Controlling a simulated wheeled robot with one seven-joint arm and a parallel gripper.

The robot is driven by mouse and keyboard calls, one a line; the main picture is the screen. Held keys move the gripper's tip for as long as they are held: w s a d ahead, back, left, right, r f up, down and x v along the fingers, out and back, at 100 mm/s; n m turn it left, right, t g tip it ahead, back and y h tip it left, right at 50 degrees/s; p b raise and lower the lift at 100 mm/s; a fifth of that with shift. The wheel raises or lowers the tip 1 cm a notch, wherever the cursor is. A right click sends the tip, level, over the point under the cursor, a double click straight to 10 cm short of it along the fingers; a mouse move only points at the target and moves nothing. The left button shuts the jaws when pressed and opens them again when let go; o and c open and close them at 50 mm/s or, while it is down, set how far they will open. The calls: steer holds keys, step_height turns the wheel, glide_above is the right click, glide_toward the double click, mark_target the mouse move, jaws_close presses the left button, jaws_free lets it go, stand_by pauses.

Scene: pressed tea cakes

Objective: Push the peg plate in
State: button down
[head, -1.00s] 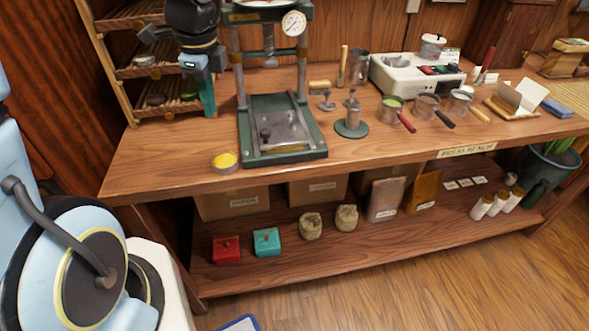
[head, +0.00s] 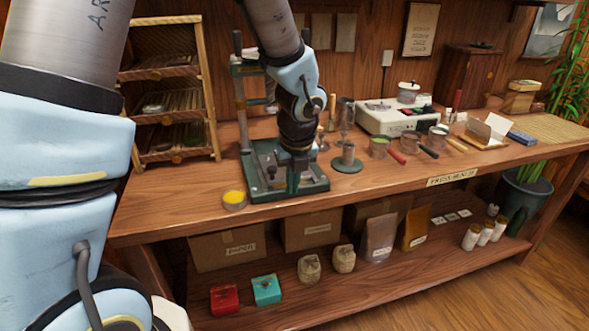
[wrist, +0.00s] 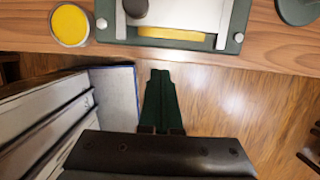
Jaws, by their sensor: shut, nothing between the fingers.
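The peg plate, a silver plate with a dark round knob (wrist: 135,7), lies in the green press base (wrist: 232,30). Its flat top (wrist: 185,12) shows at the top of the wrist view, with a yellow strip below its front edge. In the head view the press base (head: 258,188) stands on the bench, and my arm hides most of the plate. My gripper (wrist: 160,74) is shut and empty. Its tips point toward the press front and appear short of the bench edge in the wrist view. In the head view my gripper (head: 293,188) overlaps the press front.
A tin of yellow stuff (head: 234,200) stands left of the press, also in the wrist view (wrist: 70,24). A metal cylinder on a green round base (head: 347,163) stands to the right. A wooden drawer rack (head: 165,100) is behind left.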

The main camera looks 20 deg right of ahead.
steer(key=shift+w+d+f+p, duration=0.15)
steer(key=shift+w+p, duration=0.15)
steer(key=shift+w, duration=0.4)
steer(key=shift+w+f+p, duration=0.1)
steer(key=shift+w+p, duration=0.15)
steer(key=shift+w, duration=0.5)
steer(key=shift+w+d+f+p, duration=0.15)
steer(key=shift+w+p, duration=0.15)
steer(key=shift+w, duration=0.4)
